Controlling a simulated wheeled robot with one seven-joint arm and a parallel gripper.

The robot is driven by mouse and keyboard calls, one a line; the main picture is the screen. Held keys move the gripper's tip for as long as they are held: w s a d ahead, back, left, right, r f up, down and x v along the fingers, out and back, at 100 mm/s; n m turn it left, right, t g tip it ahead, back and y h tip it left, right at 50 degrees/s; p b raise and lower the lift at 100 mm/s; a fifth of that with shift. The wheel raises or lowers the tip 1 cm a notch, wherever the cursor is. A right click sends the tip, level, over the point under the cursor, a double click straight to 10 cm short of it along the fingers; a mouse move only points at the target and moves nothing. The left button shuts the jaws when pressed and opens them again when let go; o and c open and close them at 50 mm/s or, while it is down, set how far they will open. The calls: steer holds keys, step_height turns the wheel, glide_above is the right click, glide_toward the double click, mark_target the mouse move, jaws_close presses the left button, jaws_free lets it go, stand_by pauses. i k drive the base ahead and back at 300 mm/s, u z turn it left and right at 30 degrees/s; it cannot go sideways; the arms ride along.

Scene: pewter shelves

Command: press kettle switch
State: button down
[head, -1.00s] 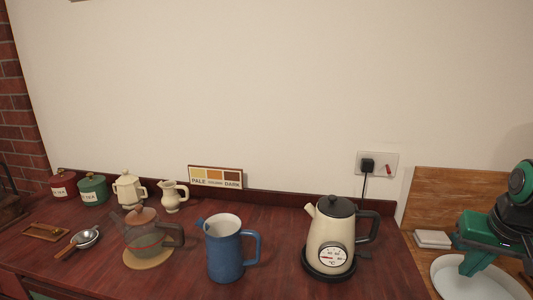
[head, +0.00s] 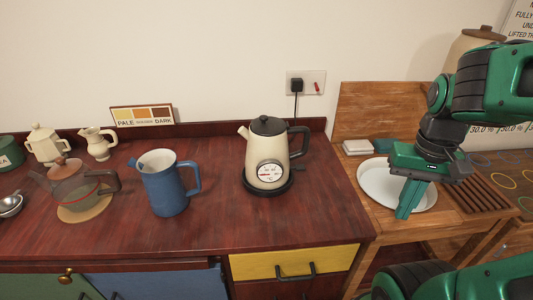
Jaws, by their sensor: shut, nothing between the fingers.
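The kettle (head: 266,150) is cream with a black lid, black handle and a round dial on its front. It stands upright on its black base (head: 262,190) on the dark red counter. A small dark tab (head: 298,168), perhaps the switch, sticks out low on its right side, below the handle. My gripper (head: 404,214) is green, points down and is shut and empty. It is well to the right of the kettle, in front of the white round dish and apart from the kettle.
A blue jug (head: 168,185) stands left of the kettle, with a glass teapot (head: 72,185) farther left. A wall socket (head: 306,83) with a black plug is behind. A wooden side table holds a white dish (head: 373,182). The counter in front of the kettle is clear.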

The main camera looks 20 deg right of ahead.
mark_target(298, 168)
steer(key=z, duration=0.4)
steer(key=k, duration=1.45)
steer(key=u, duration=0.7)
steer(key=i, duration=0.5)
steer(key=z, duration=0.05)
